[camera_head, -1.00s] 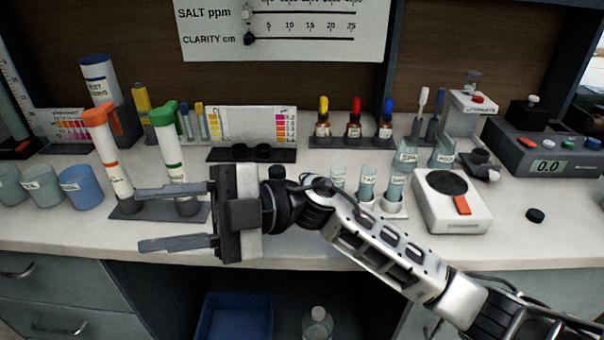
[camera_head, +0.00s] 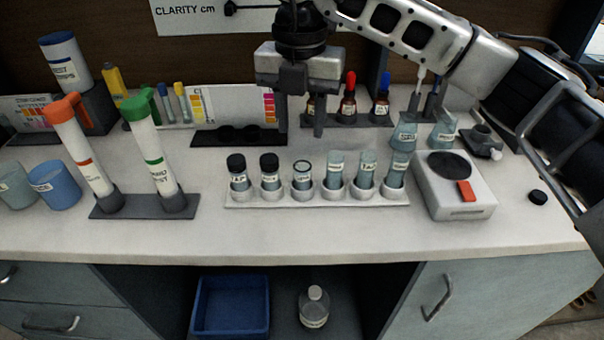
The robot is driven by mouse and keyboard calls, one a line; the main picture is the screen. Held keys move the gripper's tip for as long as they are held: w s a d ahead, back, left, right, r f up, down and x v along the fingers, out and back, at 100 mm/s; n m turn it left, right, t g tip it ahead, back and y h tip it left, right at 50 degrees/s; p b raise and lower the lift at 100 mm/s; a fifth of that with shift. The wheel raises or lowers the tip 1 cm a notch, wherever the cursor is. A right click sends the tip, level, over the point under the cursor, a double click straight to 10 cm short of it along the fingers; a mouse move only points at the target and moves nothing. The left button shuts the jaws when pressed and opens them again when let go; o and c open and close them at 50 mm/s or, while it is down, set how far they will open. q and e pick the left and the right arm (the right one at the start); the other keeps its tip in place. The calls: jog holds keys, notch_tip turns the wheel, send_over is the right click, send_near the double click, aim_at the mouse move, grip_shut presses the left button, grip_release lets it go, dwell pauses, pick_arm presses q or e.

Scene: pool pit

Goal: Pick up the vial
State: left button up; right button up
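Several labelled vials stand upright in a white rack (camera_head: 317,200) on the counter. The two leftmost, a first black-capped vial (camera_head: 238,175) and a second black-capped vial (camera_head: 269,174), have caps. A third vial (camera_head: 302,178) shows a pale round top. Further vials without black caps, such as one clear vial (camera_head: 335,172), fill the right part. Which one the task means I cannot tell. My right gripper (camera_head: 300,133) points down above and behind the rack, fingers apart, with nothing seen held. It partly hides the dropper bottles and color chart. My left gripper is out of view.
An orange-topped tube (camera_head: 88,160) and a green-topped tube (camera_head: 152,155) stand in a dark holder at left. A white scale-like device (camera_head: 455,187) sits right of the rack. Dropper bottles (camera_head: 348,104) stand behind. The counter front (camera_head: 310,236) is clear.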

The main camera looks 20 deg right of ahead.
aim_at(302, 167)
notch_tip(302, 167, down, 10)
jog(key=shift+d+p, duration=0.1)
jog(key=shift+p, duration=0.8)
jog(key=c, duration=0.7)
